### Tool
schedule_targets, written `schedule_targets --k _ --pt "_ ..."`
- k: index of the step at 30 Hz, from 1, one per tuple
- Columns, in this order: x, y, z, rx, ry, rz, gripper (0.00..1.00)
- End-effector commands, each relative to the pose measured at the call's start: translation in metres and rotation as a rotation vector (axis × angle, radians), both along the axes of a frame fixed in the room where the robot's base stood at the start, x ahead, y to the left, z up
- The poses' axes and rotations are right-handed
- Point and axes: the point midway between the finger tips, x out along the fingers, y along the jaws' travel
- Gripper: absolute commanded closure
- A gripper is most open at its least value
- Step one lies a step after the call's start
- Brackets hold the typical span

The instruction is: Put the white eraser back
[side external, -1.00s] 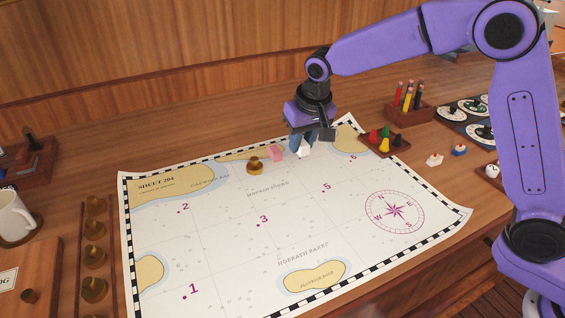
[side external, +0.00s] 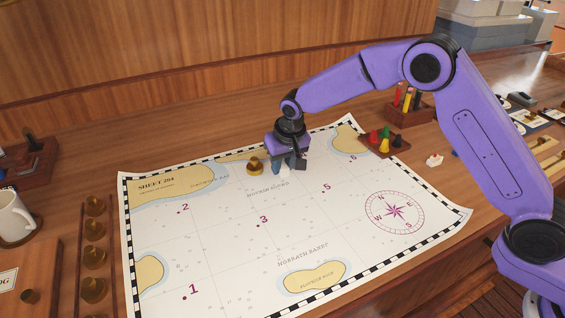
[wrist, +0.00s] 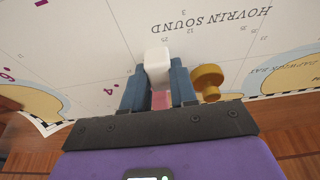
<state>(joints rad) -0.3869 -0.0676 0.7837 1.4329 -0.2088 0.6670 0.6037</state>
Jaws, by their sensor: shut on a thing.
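The white eraser (side external: 284,171) is between the blue fingers of my gripper (side external: 288,168), low over the top part of the chart. In the wrist view the white eraser (wrist: 157,62) sticks out past the fingertips of my gripper (wrist: 157,80), which is shut on it. Whether it touches the chart I cannot tell. A pink block (wrist: 160,101) shows between the fingers, nearer the palm, in the wrist view. In the side view my gripper hides that block.
A brass weight (side external: 255,167) stands on the chart (side external: 230,250) close left of my gripper. A tray of coloured pegs (side external: 384,145) and a pencil holder (side external: 408,115) are to the right. A small white piece (side external: 434,160) lies right of the chart. The chart's middle is clear.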

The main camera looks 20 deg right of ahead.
Motion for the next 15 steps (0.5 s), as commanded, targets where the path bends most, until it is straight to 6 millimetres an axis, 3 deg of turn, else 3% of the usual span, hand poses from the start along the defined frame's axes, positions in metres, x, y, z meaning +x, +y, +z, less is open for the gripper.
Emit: schedule_targets --k 9,10,11,12,15 --pt "0.0002 0.0001 -0.0028 0.0 -0.001 0.001 0.97" --pt "0.0003 0.0001 -0.0023 0.001 -0.002 0.001 0.63" --pt "0.0003 0.0001 -0.0022 0.001 -0.002 0.001 0.54" --pt "0.0002 0.0001 -0.0022 0.0 -0.002 0.001 0.48" --pt "0.0002 0.0001 -0.0022 0.0 -0.001 0.001 0.48"
